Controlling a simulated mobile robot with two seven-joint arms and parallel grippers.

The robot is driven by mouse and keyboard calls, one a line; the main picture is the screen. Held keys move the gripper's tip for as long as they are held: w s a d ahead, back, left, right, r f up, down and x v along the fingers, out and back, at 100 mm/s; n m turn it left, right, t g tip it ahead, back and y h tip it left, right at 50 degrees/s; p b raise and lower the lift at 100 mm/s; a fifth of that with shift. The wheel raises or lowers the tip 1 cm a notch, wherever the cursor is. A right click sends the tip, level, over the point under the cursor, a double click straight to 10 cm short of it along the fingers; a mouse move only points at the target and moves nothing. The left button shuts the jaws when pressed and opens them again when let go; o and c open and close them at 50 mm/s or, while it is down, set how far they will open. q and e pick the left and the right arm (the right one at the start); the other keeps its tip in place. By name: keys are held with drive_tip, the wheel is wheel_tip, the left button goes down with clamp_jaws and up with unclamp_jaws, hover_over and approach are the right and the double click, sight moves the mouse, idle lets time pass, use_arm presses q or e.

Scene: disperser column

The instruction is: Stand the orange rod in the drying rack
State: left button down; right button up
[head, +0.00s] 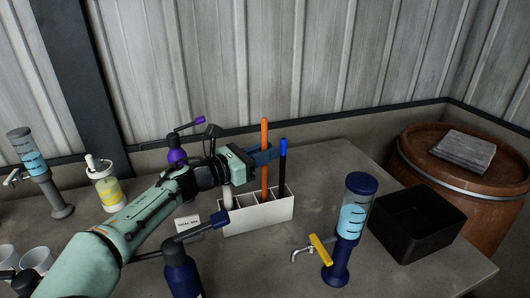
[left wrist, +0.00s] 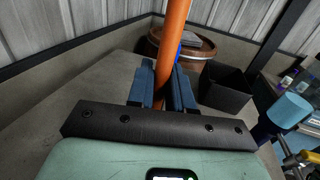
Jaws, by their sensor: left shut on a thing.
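The orange rod (head: 264,150) is upright in my left gripper (head: 265,156), whose blue fingers are shut around it. In the left wrist view the rod (left wrist: 172,45) stands between the two fingers (left wrist: 163,88). The white drying rack (head: 260,217) is on the table below. The rod's lower end shows at the rack's open top, in its middle part. I cannot tell whether it touches the rack's floor. A black rod with a blue top (head: 283,165) stands in the rack just to the right. My right gripper is not in view.
A blue dispenser column with a yellow-handled tap (head: 350,220) stands right of the rack, and a black open bin (head: 415,225) is beyond it. Pump bottles stand behind (head: 177,154) and in front (head: 182,272) of my left arm. A brown barrel (head: 470,185) is at far right.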

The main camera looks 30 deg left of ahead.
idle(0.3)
use_arm(q)
drive_tip(key=c, duration=0.9)
unclamp_jaws()
drive_tip(key=shift+c, duration=0.2)
drive_tip(key=v, duration=1.3)
drive_tip(key=shift+s+a, duration=0.15)
drive_tip(key=shift+s, duration=0.05)
drive_tip(key=shift+r, duration=0.1)
